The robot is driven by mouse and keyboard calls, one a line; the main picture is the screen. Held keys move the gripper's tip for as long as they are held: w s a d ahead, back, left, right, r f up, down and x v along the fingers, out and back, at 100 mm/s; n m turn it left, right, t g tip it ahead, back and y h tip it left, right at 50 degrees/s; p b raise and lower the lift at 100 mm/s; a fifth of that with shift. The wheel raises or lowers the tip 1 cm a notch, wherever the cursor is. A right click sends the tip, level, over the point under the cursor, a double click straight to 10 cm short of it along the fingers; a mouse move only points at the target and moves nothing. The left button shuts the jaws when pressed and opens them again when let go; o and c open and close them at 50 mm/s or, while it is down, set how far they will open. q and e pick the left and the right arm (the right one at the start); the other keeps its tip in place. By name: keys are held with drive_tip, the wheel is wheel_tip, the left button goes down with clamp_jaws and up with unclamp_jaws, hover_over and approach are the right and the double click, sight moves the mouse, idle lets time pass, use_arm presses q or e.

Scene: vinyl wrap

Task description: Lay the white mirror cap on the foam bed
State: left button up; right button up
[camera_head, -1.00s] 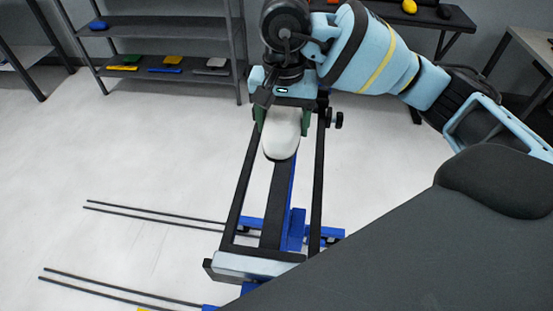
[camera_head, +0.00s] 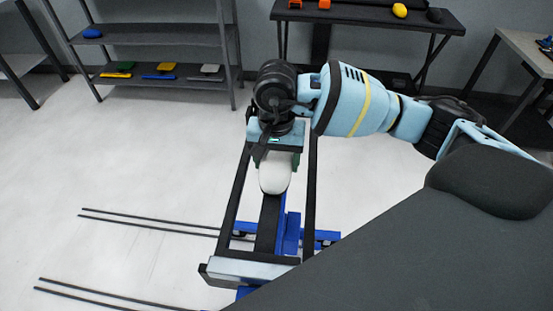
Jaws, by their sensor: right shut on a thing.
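The white mirror cap (camera_head: 274,178) is a rounded white piece held in my right gripper (camera_head: 277,158). The gripper points down and is shut on the cap's upper end, with the cap's rounded end toward the viewer. The cap is over the dark central strip of a black frame with blue parts (camera_head: 292,232). I cannot tell whether the cap touches that strip, or whether the strip is the foam bed. My left gripper is not in view.
A grey shelf (camera_head: 160,82) at the back left holds several coloured flat pieces. A dark table (camera_head: 362,16) at the back holds a yellow object (camera_head: 399,10). Thin dark rods (camera_head: 150,221) extend left from the frame. Open white floor lies to the left.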

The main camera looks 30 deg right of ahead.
sight(276, 153)
drive_tip(key=shift+f, duration=0.2)
drive_tip(key=shift+f, duration=0.15)
drive_tip(key=o, duration=1.1)
wheel_tip(276, 153, up, 13)
drive_tip(key=shift+f, duration=0.2)
